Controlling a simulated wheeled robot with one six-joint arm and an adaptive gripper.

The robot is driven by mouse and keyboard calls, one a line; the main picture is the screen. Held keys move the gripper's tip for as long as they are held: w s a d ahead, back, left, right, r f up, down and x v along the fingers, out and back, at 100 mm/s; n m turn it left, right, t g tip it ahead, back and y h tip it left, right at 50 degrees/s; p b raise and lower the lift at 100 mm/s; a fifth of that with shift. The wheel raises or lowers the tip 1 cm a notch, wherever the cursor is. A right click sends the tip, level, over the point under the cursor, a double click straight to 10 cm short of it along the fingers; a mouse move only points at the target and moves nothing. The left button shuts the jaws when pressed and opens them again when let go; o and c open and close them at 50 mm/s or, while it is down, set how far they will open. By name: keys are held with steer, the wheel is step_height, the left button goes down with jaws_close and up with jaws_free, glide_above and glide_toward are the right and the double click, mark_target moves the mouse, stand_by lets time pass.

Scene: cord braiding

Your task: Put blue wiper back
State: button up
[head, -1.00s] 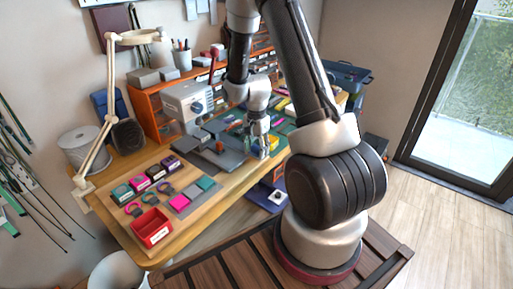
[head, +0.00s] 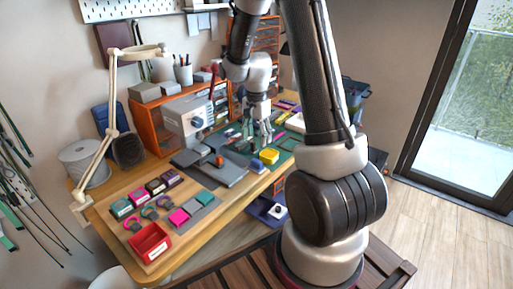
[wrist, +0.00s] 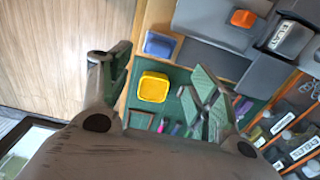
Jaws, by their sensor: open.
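My gripper (head: 264,136) is open and empty above the green mat, just behind the yellow box in the head view. In the wrist view its two fingers (wrist: 160,88) stand wide apart, with the yellow box showing between and below them. A small blue block-like piece (wrist: 160,44) lies at the table's wooden edge beside the grey plate. It may be the blue wiper, but I cannot tell for sure. It also shows, small, in the head view (head: 258,166), left of the yellow box. Nothing touches the fingers.
The yellow box (head: 269,156) sits on the green mat (wrist: 180,108). A grey plate (head: 225,172) bears an orange-red piece (wrist: 243,18). An orange drawer rack (head: 150,128) stands behind. A red tray (head: 150,243) and small coloured holders fill the near left.

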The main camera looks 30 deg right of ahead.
steer(key=s+a+r+n+t, duration=0.25)
steer(key=s+r+n, duration=0.6)
steer(key=r, duration=0.75)
steer(key=s+a+r+n+t, duration=0.1)
steer(key=s+r+n, duration=0.1)
steer(key=s, duration=0.5)
steer(key=s+a+r+n, duration=0.1)
steer(key=s+r+n, duration=0.2)
steer(key=s, duration=0.5)
steer(key=shift+s+a+r+t, duration=0.15)
steer(key=shift+a+t, duration=0.15)
steer(key=shift+t, duration=0.05)
